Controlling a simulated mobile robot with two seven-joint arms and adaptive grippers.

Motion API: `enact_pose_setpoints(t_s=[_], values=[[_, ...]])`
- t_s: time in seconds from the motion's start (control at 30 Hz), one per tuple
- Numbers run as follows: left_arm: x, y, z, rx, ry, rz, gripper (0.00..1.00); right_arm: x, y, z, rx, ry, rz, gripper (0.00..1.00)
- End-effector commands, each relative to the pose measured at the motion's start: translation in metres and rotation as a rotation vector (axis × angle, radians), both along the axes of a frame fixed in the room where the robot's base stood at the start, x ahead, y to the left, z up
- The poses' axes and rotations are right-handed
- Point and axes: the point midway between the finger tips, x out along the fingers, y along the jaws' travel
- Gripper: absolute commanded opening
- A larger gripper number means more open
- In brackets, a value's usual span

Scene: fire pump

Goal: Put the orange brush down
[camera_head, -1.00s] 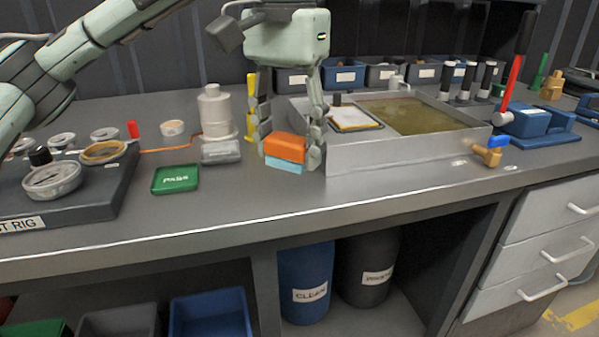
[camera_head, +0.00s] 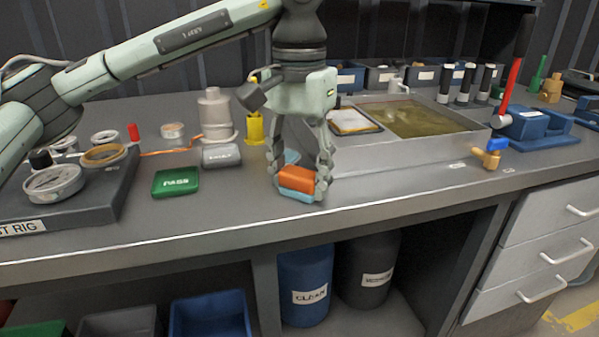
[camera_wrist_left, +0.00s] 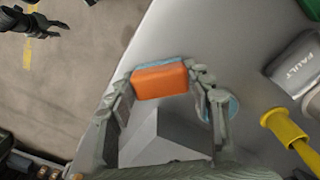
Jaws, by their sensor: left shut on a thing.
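The orange brush (camera_head: 297,178), an orange block with a light blue underside, is between the fingers of my left gripper (camera_head: 300,186). The gripper points down over the front part of the grey counter (camera_head: 225,213), left of the metal basin. The brush is at or just above the counter; I cannot tell whether it touches. In the left wrist view the brush (camera_wrist_left: 160,80) spans the gap between both fingertips. Another dark gripper, apparently my right one (camera_wrist_left: 35,22), shows at the top left of that view, over the floor; its opening is unclear.
A light blue round thing (camera_wrist_left: 222,105) lies close beside the left gripper's finger. The basin (camera_head: 405,150) is right. Counter in front is clear.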

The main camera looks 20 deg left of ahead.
Motion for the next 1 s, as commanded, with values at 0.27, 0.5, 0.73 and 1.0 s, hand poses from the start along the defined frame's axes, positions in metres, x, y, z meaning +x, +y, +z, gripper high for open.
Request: enact_pose_setpoints(t_s=[0.27,0.5,0.73,1.0], values=[[0.0,0.0,-0.001,0.0,0.0,0.0,0.71,0.006,0.002,0.013,0.002,-0.025,0.004,0.4],[0.0,0.0,0.0,0.0,0.0,0.0,0.71,-0.001,0.001,0.008,0.0,-0.009,0.001,0.4],[0.001,-0.001,0.019,-0.002,-0.004,0.0,0.71,-0.004,-0.002,-0.003,-0.003,0.007,0.001,0.4],[0.0,0.0,0.08,-0.002,-0.004,0.001,0.71,0.002,-0.001,0.008,-0.001,-0.016,0.004,0.4]])
